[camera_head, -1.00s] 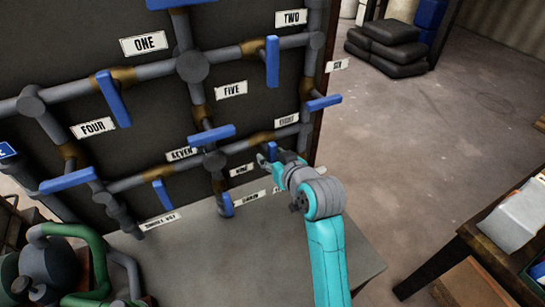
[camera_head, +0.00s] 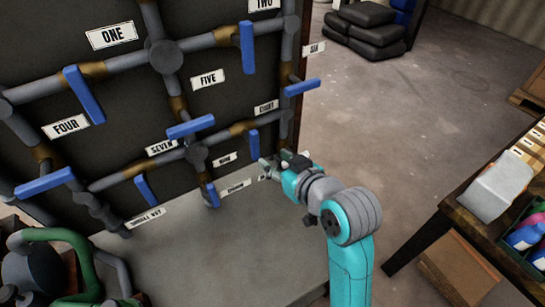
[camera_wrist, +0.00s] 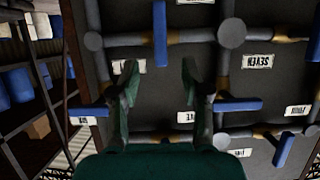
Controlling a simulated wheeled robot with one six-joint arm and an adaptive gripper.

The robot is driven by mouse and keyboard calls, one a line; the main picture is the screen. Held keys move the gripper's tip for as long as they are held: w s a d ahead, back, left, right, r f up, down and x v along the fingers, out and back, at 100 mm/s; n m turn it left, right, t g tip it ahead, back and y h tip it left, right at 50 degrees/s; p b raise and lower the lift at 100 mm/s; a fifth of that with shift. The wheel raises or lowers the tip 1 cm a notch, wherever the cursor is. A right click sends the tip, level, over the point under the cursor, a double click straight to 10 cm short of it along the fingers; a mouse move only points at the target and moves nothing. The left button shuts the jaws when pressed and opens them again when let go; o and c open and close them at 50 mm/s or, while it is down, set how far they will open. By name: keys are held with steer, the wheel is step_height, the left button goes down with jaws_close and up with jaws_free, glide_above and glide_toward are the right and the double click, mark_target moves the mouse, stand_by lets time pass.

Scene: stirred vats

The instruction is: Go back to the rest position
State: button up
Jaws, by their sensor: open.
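My gripper (camera_head: 272,168) is open and empty in front of the lower right of a dark pipe panel (camera_head: 125,70). In the head view its fingers point left, just below the blue handle by the EIGHT label (camera_head: 253,142). In the wrist view my gripper (camera_wrist: 161,76) has its two fingers spread before the panel, with no object between them. The panel appears upside down there, with the SEVEN label (camera_wrist: 257,62) at right. The exact gap between fingertips and panel cannot be told.
A grey ledge (camera_head: 240,240) lies below the panel. A wooden table (camera_head: 420,240) stands right, with open floor (camera_head: 400,120) beyond.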

stand_by(0.5)
steer(key=s+d+f+m+t+h, duration=0.2)
steer(key=s+d+f+m+h, duration=0.25)
steer(key=s+d+f, duration=1)
steer(key=s+d+m+h, duration=0.1)
steer(key=s+d, duration=0.1)
steer(key=s, duration=1)
steer(key=s+d+m+t+h, duration=0.1)
steer(key=s+d+h, duration=0.1)
steer(key=s, duration=1.1)
steer(key=shift+s+d+f+t, duration=0.2)
steer(key=shift+d+t, duration=0.1)
steer(key=shift+d, duration=0.35)
